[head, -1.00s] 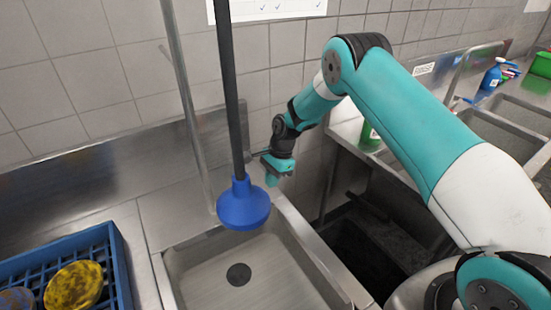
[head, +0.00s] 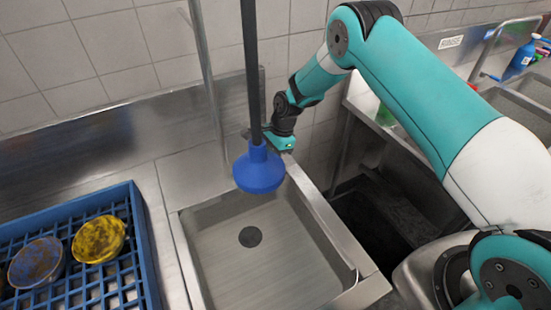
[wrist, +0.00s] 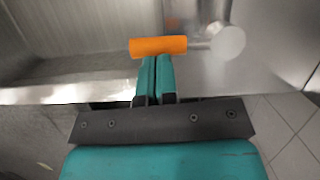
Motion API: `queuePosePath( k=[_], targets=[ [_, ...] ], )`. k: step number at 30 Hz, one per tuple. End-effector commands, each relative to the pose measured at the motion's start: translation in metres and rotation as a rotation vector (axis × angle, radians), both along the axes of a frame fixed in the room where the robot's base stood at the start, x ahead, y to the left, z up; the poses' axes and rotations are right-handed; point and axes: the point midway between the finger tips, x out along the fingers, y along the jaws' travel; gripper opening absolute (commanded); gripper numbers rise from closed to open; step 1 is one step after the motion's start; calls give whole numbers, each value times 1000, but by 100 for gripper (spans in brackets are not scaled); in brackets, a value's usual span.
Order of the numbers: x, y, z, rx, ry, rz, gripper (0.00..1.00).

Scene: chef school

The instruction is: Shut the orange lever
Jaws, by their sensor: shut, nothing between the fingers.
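The orange lever (wrist: 158,46) is a short bar lying crosswise in the wrist view. A pale round knob (wrist: 228,42) on a metal stem joins its right end. My gripper (wrist: 156,60) has its two teal fingers pressed together, with the tips right at the lever's near edge, left of its right end. I cannot tell whether they touch. In the head view my gripper (head: 282,146) is by the back edge of the sink, partly behind a blue bell-shaped head. The orange lever is not visible in the head view.
The blue bell-shaped head (head: 259,172) on a dark rod hangs in front of my gripper over the sink (head: 285,250). A blue rack (head: 138,225) with yellow and grey-blue bowls stands at left. A tiled wall (head: 110,45) rises behind. A dark gap lies right of the sink.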

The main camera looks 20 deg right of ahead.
Motion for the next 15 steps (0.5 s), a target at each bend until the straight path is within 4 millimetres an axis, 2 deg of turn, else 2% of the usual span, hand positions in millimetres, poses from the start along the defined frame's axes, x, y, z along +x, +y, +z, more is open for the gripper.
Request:
queuePosePath(
  k=[10,15],
  targets=[
    [-5,2,-3,4,13,12,0],
    [-1,-20,2,3,8,3,0]
  ],
)
